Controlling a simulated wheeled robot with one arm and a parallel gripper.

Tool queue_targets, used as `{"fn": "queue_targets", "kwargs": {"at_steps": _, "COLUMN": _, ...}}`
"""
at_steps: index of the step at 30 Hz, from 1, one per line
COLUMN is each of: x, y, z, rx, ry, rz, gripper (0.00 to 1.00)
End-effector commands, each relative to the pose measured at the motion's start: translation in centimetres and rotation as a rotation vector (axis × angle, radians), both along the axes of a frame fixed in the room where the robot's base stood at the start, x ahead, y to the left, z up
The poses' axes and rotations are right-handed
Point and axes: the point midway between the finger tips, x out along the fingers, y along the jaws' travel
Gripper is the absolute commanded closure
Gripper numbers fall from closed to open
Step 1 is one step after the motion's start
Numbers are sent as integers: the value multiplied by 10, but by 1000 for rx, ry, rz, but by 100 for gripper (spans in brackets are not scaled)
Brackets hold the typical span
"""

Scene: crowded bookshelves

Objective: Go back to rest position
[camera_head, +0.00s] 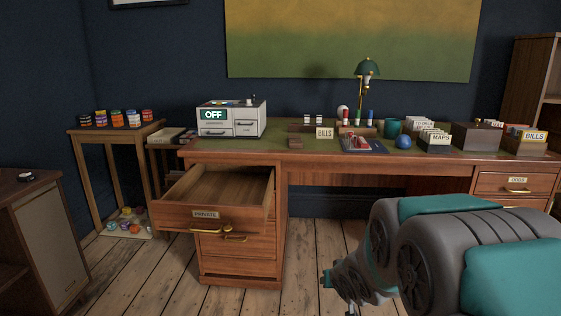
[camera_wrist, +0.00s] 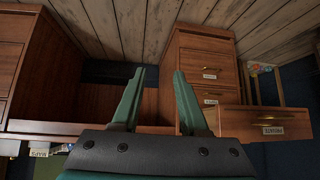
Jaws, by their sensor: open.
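My arm reaches in from the right in the head view, and my gripper (camera_head: 350,301) hangs low in front of the desk, mostly cut off by the bottom edge. In the wrist view my gripper (camera_wrist: 160,98) shows two green fingers spread apart, with nothing between them. The desk (camera_head: 375,166) stands ahead. Its upper left drawer, labelled PRIVATE (camera_head: 205,214), is pulled out and looks empty inside. This drawer also shows at the right of the wrist view (camera_wrist: 272,122). My gripper is apart from the drawer.
A side table (camera_head: 110,133) with several small jars stands at the left. A cabinet (camera_head: 40,235) is at the near left. On the desk are a white box marked OFF (camera_head: 232,118), a lamp (camera_head: 367,68) and file boxes (camera_head: 433,140). The wooden floor (camera_head: 312,240) before the desk is clear.

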Motion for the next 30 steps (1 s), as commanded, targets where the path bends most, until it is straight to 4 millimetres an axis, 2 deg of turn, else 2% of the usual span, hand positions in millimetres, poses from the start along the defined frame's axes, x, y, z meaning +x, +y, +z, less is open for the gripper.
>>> {"fn": "queue_targets", "kwargs": {"at_steps": 1, "x": -20, "y": -15, "z": 6, "rx": -34, "ry": 42, "rz": -33, "gripper": 56}}
{"fn": "queue_targets", "kwargs": {"at_steps": 3, "x": -51, "y": -32, "z": 7, "rx": -76, "ry": 125, "rz": -72, "gripper": 56}}
{"fn": "queue_targets", "kwargs": {"at_steps": 5, "x": -82, "y": -44, "z": 9, "rx": -104, "ry": 201, "rz": -101, "gripper": 56}}
{"fn": "queue_targets", "kwargs": {"at_steps": 9, "x": -159, "y": -57, "z": 10, "rx": -134, "ry": 393, "rz": -137, "gripper": 56}}
{"fn": "queue_targets", "kwargs": {"at_steps": 13, "x": -236, "y": -54, "z": 14, "rx": -126, "ry": 577, "rz": -132, "gripper": 56}}
{"fn": "queue_targets", "kwargs": {"at_steps": 15, "x": -276, "y": -48, "z": 17, "rx": -111, "ry": 668, "rz": -113, "gripper": 56}}
{"fn": "queue_targets", "kwargs": {"at_steps": 18, "x": -324, "y": -36, "z": 22, "rx": -83, "ry": 782, "rz": -76, "gripper": 56}}
{"fn": "queue_targets", "kwargs": {"at_steps": 21, "x": -358, "y": -26, "z": 26, "rx": -59, "ry": 860, "rz": -39, "gripper": 56}}
{"fn": "queue_targets", "kwargs": {"at_steps": 24, "x": -378, "y": -19, "z": 29, "rx": -43, "ry": 907, "rz": -15, "gripper": 56}}
{"fn": "queue_targets", "kwargs": {"at_steps": 30, "x": -386, "y": -16, "z": 30, "rx": -38, "ry": 925, "rz": -3, "gripper": 56}}
